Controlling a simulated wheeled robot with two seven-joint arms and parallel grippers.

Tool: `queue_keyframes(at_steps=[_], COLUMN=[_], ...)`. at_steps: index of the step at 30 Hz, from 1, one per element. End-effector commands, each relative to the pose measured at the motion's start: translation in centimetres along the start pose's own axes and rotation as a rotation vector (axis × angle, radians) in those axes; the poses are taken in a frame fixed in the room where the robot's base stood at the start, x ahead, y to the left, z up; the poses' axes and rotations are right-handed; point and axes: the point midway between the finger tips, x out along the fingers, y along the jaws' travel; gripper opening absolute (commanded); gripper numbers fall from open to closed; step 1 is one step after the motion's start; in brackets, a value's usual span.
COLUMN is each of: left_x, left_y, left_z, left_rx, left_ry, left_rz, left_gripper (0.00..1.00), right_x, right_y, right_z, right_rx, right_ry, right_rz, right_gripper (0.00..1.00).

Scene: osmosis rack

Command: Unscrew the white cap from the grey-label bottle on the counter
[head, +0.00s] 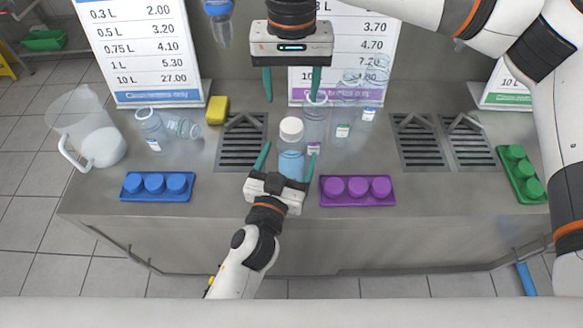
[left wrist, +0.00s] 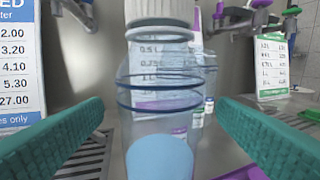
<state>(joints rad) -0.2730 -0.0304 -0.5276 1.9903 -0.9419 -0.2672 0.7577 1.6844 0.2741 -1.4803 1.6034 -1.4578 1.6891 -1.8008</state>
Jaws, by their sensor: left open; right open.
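A clear bottle (head: 291,163) with a white cap (head: 291,129) stands upright on the counter, left of a purple-label bottle. Its lower part looks light blue; I cannot make out a grey label. My left gripper (head: 287,158) is open, with one teal finger on each side of the bottle's body. In the left wrist view the bottle (left wrist: 160,110) stands between the spread fingers, the cap (left wrist: 160,30) at the top. My right gripper (head: 292,90) is open and empty, pointing down above and slightly behind the cap.
The purple-label bottle (head: 315,120) stands close on the right, with more clear bottles behind it. Blue (head: 158,197), purple (head: 357,202) and green (head: 530,192) cap trays lie on the counter. A clear pitcher (head: 85,125) and a yellow sponge (head: 216,110) are at left.

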Motion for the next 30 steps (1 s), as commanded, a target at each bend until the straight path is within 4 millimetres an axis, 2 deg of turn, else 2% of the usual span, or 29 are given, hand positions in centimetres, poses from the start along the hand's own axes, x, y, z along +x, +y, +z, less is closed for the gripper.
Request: queue_keyframes(at_steps=[3, 9, 20, 23, 30], left_x=[2.1, 4.1, 4.6, 4.6, 4.6], left_y=[0.0, 0.0, 0.0, 0.0, 0.0], left_z=[0.1, 0.0, 0.0, 0.0, 0.0], left_rx=[0.002, -0.001, -0.002, -0.001, -0.001], left_ry=[-0.002, 0.001, 0.001, 0.001, 0.001], left_rz=[0.0, 0.001, 0.001, 0.001, 0.001], left_gripper=[0.81, 0.81, 0.81, 0.68, 0.29], right_x=[0.0, 0.0, 0.0, 0.0, 0.0], right_y=[0.0, 0.0, 0.1, 0.1, 0.1], right_z=[0.0, 0.0, 0.0, 0.0, 0.0], right_rx=[0.0, 0.0, 0.0, 0.0, 0.0], right_ry=[0.0, 0.001, 0.001, 0.001, 0.001], right_rz=[0.001, 0.001, 0.001, 0.001, 0.002], right_gripper=[0.58, 0.58, 0.58, 0.58, 0.58])
